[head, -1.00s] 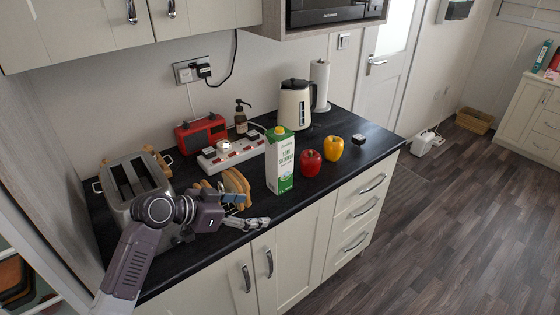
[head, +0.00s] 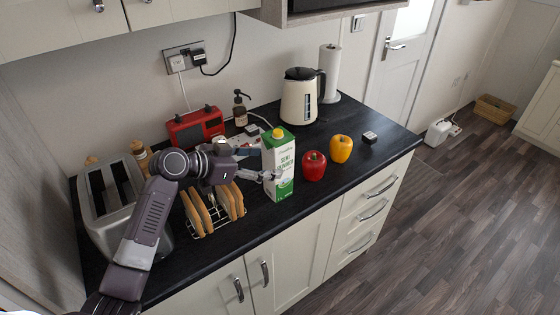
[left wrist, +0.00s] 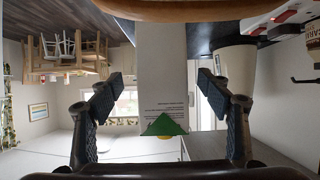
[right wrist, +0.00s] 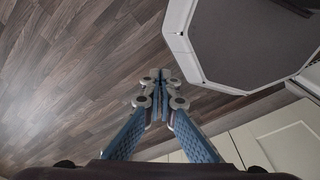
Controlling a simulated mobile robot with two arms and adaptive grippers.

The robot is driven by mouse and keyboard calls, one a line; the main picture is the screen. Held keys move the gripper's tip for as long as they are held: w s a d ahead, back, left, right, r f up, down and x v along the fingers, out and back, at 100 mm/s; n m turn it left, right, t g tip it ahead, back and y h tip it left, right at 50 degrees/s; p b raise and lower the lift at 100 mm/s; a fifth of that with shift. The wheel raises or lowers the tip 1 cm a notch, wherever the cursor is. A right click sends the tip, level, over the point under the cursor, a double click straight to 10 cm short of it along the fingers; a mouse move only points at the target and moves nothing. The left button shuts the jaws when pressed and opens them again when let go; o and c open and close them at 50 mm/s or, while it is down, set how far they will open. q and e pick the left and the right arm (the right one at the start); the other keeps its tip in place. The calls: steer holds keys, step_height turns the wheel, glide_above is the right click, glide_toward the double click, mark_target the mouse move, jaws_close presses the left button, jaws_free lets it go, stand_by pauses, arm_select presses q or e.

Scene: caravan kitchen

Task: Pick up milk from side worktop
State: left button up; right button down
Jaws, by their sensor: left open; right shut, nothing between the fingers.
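The milk is a white and green carton (head: 283,160) with a yellow cap, upright on the dark side worktop (head: 258,222). My left gripper (head: 266,176) is at the carton's left side, low over the worktop. In the left wrist view the carton (left wrist: 163,85) shows between the two open fingers, with a gap on each side. I cannot tell how far it reaches in between the fingertips. My right gripper (right wrist: 160,76) is shut and empty, over the floor in the right wrist view; it is not in the head view.
A red pepper (head: 314,166) stands close right of the carton, and a yellow pepper (head: 341,149) beyond it. A toast rack with bread (head: 212,209) and a toaster (head: 108,196) are on the left. A kettle (head: 299,98) and red radio (head: 195,127) stand behind.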

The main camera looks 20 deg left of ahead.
arm_select(q)
steer(key=shift+w+d+r+p, duration=0.2)
steer(key=shift+w+d+p, duration=0.55)
steer(key=shift+w+p, duration=0.2)
steer(key=shift+p+x, duration=0.4)
steer(key=shift+x, duration=0.8)
steer(key=shift+w+f, duration=0.4)
steer(key=shift+s, duration=0.1)
steer(key=c, duration=1.9)
steer(key=shift+r, duration=0.3)
jaws_close()
arm_select(e)
steer(key=s+r, duration=0.2)
steer(key=r, duration=0.1)
steer(key=shift+s, duration=0.15)
